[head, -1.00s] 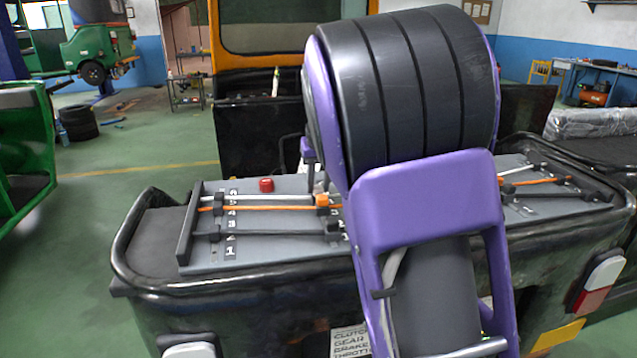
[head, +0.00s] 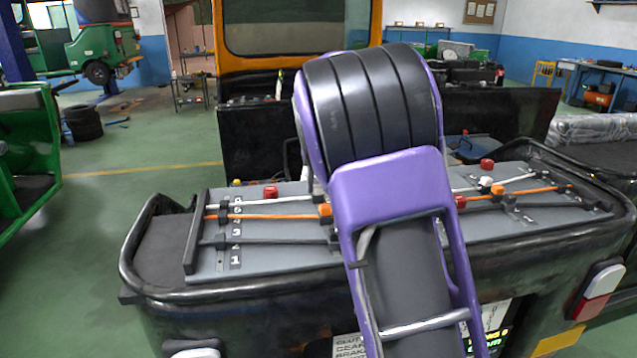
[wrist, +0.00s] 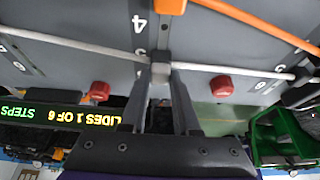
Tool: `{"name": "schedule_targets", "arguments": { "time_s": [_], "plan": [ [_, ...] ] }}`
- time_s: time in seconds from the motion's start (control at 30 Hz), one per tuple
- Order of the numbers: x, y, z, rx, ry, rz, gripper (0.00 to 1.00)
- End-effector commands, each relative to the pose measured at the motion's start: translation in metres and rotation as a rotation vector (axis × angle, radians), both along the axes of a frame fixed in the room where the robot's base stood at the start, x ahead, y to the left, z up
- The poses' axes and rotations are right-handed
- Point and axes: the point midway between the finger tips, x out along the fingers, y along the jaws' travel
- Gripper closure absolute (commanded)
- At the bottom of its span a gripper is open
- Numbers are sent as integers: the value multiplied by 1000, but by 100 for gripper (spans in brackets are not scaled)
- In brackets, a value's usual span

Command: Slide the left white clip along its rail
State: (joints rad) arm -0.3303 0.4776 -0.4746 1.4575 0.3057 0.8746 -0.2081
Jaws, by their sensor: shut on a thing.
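The left white clip (wrist: 160,71) shows in the wrist view as a pale block on the white rail (wrist: 75,42). My gripper (wrist: 161,76) is shut on it, with one dark finger on each side. In the head view my arm hides the gripper and this clip. The left part of the white rail (head: 265,201) shows there on the left panel (head: 280,260). An orange clip (head: 324,209) sits on the orange rail (head: 262,216), just left of my arm.
A red knob (head: 270,192) stands behind the left white rail. On the right panel are a white clip (head: 485,182), an orange clip (head: 497,190) and another red knob (head: 487,164). A black raised rim (head: 128,262) borders the console. A lit sign (wrist: 60,113) shows in the wrist view.

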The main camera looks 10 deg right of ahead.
Motion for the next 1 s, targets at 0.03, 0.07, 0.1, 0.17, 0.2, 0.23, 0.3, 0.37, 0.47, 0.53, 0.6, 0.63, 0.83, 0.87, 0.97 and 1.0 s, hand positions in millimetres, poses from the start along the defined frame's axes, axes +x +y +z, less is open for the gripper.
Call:
{"name": "schedule_targets", "arguments": {
  "time_s": [0.03, 0.07, 0.1, 0.17, 0.2, 0.23, 0.3, 0.37, 0.47, 0.53, 0.6, 0.63, 0.83, 0.87, 0.97, 1.0],
  "plan": [
    [1, 0, 1, 1, -5, 0, 69],
    [1, 0, 1, 1, -5, 0, 63],
    [1, 0, 1, 1, -4, 0, 56],
    [1, 0, 1, 1, -4, 0, 45],
    [0, 0, 1, 0, -3, 0, 40],
    [0, 0, 1, 0, -3, 0, 40],
    [0, 0, 1, 0, -2, 0, 40],
    [0, 0, 0, 0, -2, 0, 40],
    [0, 0, 0, 0, -2, 0, 40],
    [-1, 0, 3, 0, -2, 0, 40],
    [-3, 0, 8, 1, -3, 0, 40],
    [-4, 0, 12, 1, -3, 0, 40],
    [-19, 0, 51, 1, -6, 0, 40],
    [-22, 0, 58, 2, -7, 1, 40],
    [-32, 0, 81, 1, -6, 0, 40],
    [-35, 0, 90, 2, -7, 1, 40]
  ]
}}
